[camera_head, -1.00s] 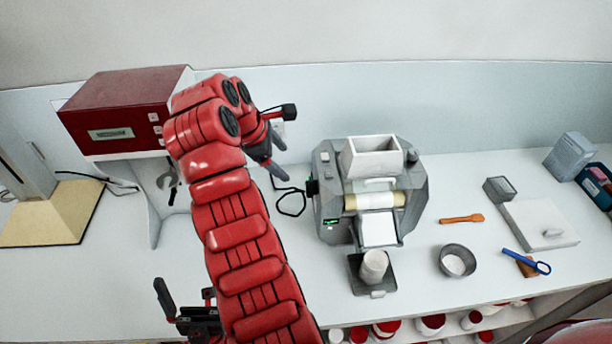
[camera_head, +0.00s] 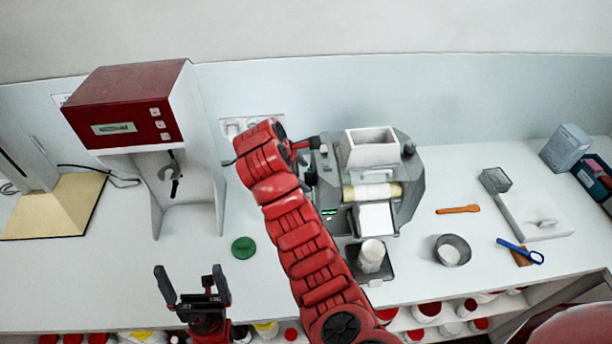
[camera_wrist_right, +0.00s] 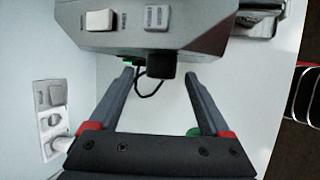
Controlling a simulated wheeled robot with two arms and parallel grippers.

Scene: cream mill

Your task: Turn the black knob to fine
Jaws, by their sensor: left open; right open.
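The grey mill (camera_head: 409,200) stands on the bench right of centre in the head view, with a white hopper on top. In the right wrist view, its side carries a black knob (camera_wrist_right: 160,65) below a white switch (camera_wrist_right: 99,20). My right gripper (camera_wrist_right: 158,76) is open, with one finger on either side of the knob in that view; I cannot tell whether they touch it. In the head view, my right arm hides most of that gripper and the knob at the mill's left side. My left gripper (camera_head: 192,285) is open and empty at the front left.
A red-topped machine (camera_head: 128,105) stands at the back left. A green disc (camera_head: 243,247) lies on the bench. A cup (camera_head: 371,256) stands in front of the mill. A grey bowl (camera_head: 452,250) and an orange spatula (camera_head: 458,209) are to its right. A wall socket (camera_wrist_right: 52,122) is near.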

